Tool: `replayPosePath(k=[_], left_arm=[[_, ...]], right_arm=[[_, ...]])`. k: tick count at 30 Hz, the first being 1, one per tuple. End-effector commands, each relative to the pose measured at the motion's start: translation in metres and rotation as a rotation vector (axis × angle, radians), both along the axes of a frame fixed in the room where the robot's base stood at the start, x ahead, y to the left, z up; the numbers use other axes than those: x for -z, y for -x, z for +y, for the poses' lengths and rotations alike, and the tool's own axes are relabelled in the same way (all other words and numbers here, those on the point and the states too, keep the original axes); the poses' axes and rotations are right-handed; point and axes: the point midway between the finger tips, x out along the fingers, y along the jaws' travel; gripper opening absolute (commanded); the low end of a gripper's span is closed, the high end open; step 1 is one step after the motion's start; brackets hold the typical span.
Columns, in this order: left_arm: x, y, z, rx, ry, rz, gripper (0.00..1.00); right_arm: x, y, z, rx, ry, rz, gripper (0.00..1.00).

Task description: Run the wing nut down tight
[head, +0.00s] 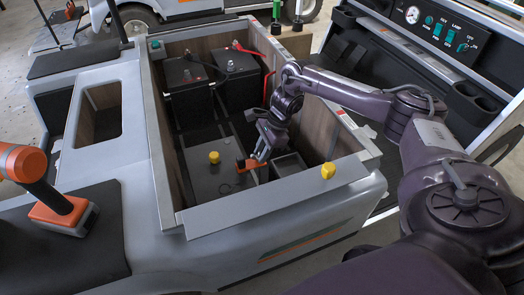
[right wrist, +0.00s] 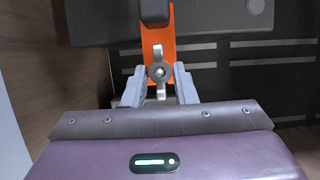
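The wing nut (right wrist: 159,70) is a small grey metal piece with a round centre and two wings standing up and down in the right wrist view. It sits on an orange strip (right wrist: 171,92), which also shows in the head view (head: 248,164) low in the cart's bay. My right gripper (right wrist: 160,88) is open, with one grey finger on each side of the nut and a gap visible beside it. In the head view my right gripper (head: 263,149) reaches down into the bay, and the nut cannot be made out there. My left gripper is not in view.
The bay's grey front wall (head: 270,196) and wooden side panel (head: 312,122) surround my right arm. Black batteries (head: 190,92) with a red cable (head: 268,83) stand at the back. Yellow caps are on the grey box (head: 214,158) and front rim (head: 328,171).

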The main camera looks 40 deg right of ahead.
Motion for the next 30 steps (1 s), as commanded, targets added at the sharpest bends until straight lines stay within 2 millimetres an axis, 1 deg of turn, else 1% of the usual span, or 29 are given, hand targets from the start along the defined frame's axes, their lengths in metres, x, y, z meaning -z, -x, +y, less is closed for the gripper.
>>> replayPosePath(k=[1, 5, 6, 11, 17, 20, 23, 30], left_arm=[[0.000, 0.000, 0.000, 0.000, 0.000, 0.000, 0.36], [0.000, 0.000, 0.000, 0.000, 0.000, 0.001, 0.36], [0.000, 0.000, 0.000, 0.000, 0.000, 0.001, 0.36], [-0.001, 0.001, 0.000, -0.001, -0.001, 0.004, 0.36], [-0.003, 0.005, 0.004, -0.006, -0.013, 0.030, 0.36], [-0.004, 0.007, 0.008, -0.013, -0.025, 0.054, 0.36], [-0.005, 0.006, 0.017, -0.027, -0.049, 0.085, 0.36], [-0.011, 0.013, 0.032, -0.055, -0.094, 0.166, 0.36]], right_arm=[[0.000, 0.000, 0.000, 0.000, 0.000, 0.000, 0.18], [0.000, 0.000, 0.000, 0.000, 0.000, 0.000, 0.01], [0.000, 0.000, 0.000, 0.000, 0.000, 0.000, 0.00], [-0.001, 0.000, 0.000, 0.010, 0.000, 0.000, 0.00], [-0.001, 0.002, 0.000, 0.071, 0.001, 0.001, 0.00], [-0.002, 0.002, 0.000, 0.131, 0.000, 0.001, 0.00], [-0.002, 0.003, 0.001, 0.208, 0.000, 0.002, 0.00], [-0.003, 0.005, 0.002, 0.430, 0.001, 0.002, 0.00]])
